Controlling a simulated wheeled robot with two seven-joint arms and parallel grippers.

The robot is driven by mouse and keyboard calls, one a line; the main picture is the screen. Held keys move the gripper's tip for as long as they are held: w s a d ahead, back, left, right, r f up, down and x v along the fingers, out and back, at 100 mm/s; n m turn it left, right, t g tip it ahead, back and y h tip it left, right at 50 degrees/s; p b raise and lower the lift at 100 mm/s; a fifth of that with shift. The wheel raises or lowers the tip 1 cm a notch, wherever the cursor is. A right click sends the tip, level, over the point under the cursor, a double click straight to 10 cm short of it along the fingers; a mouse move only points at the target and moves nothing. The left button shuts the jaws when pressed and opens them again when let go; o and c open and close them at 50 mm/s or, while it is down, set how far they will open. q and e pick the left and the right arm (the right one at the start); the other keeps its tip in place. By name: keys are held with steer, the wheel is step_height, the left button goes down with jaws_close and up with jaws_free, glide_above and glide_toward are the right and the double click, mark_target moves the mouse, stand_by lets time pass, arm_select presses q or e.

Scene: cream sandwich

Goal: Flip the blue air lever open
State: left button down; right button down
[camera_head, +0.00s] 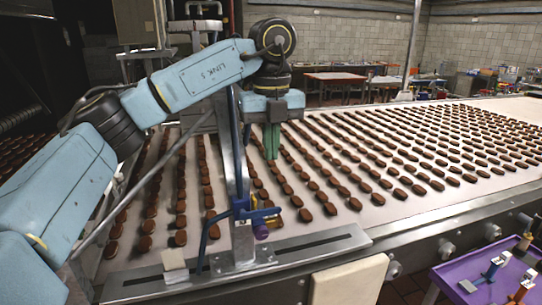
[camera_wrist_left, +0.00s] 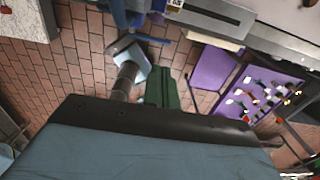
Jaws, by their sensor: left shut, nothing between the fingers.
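The blue air lever (camera_head: 209,235) appears to be the bent blue handle low on the metal post, beside a brass fitting and a purple-blue knob (camera_head: 261,231). My left gripper (camera_head: 271,155) has green fingers that point down, shut and empty. In the head view it is above and right of the lever, apart from it, over the conveyor. In the wrist view the left gripper (camera_wrist_left: 163,90) shows its green fingers together over the brick floor. I cannot tell for sure whether the blue bar (camera_wrist_left: 150,38) there is the lever. My right gripper is not in view.
A metal post (camera_head: 238,160) with a dark blue tube rises from a slotted plate (camera_head: 310,245) at the belt's near edge. Rows of brown biscuits cover the conveyor (camera_head: 400,205). A purple tray (camera_head: 455,272) with tools stands at the lower right.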

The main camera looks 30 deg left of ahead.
mark_target(272, 208)
arm_select(q)
step_height(272, 208, down, 12)
steer(key=shift+r+p, duration=0.15)
steer(key=shift+p, duration=0.25)
steer(key=shift+w, duration=0.1)
